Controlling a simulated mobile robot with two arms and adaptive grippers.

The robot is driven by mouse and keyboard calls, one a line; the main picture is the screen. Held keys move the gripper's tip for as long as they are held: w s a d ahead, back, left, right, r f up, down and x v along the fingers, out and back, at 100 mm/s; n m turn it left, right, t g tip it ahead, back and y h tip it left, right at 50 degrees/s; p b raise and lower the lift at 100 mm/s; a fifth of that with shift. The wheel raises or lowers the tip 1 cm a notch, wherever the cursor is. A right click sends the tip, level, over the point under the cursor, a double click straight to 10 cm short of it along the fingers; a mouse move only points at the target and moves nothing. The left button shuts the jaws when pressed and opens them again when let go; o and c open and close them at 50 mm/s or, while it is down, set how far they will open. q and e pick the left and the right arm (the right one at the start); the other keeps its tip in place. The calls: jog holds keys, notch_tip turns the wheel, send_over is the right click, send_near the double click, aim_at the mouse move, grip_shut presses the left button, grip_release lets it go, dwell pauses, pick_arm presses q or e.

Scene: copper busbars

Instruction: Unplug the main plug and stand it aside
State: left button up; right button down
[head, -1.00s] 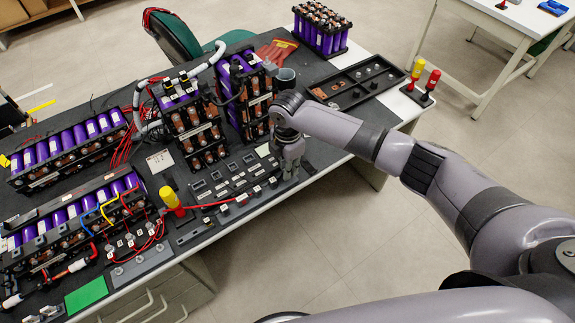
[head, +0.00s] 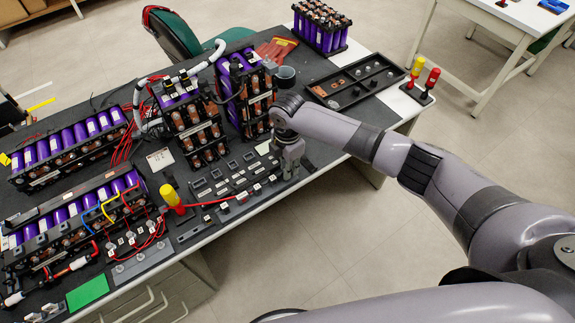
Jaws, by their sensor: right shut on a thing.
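My right gripper (head: 291,170) points down at the right end of the dark connector panel (head: 214,203) near the table's front edge. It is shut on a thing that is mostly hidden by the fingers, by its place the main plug. I cannot tell whether that plug is seated or lifted. A red cable (head: 212,203) runs along the panel from a yellow-handled piece (head: 171,197) toward the gripper. My left gripper is not in view.
Purple battery modules (head: 70,142) with copper busbars fill the table's left and middle. A black tray (head: 353,82) and yellow and red handled pieces (head: 425,80) stand at the right. A green pad (head: 87,291) lies at the front left. Bare dark tabletop shows right of the gripper.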

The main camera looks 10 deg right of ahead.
jog(key=c, duration=1.4)
grip_release()
jog(key=shift+c, duration=0.2)
notch_tip(320, 180, up, 6)
jog(key=p, duration=0.6)
jog(key=shift+r, duration=0.1)
